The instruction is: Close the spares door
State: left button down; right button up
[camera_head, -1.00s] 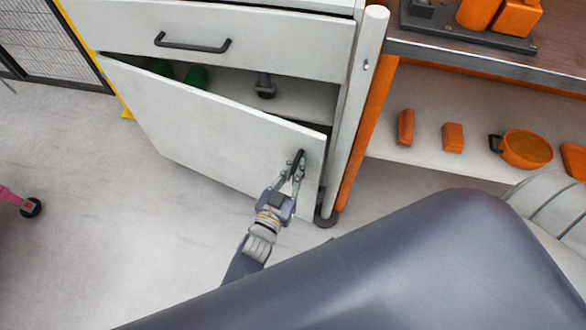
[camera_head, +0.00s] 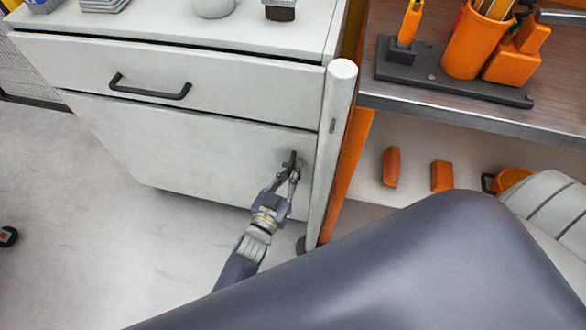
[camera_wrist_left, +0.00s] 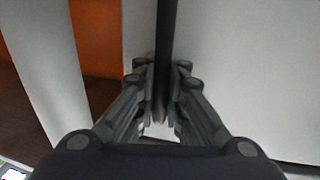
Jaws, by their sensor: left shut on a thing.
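The spares door (camera_head: 190,140) is the white panel below the drawer in the head view. It sits nearly flush with the cabinet front, with only a thin dark line along its top edge. Its black handle (camera_head: 292,160) is upright near the door's right edge. My left gripper (camera_head: 289,172) is shut on this handle. In the left wrist view the dark handle bar (camera_wrist_left: 163,50) runs between the fingers of my left gripper (camera_wrist_left: 159,110), with the white door (camera_wrist_left: 240,70) behind. The cabinet inside is hidden. My right gripper is not in view.
A white drawer (camera_head: 230,95) with a black handle is above the door. A pale post (camera_head: 335,120) stands at the cabinet's right side. The workbench (camera_head: 450,115) beyond it holds an orange cup (camera_head: 475,45). Orange blocks (camera_head: 391,167) lie on its lower shelf.

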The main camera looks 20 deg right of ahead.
pick_arm(q)
jog(key=shift+w, duration=0.2)
jog(key=c, duration=2)
grip_release()
jog(key=shift+o, duration=0.2)
jog(key=shift+w, duration=0.1)
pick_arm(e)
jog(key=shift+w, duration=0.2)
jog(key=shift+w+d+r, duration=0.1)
pick_arm(q)
jog(key=v, duration=1.2)
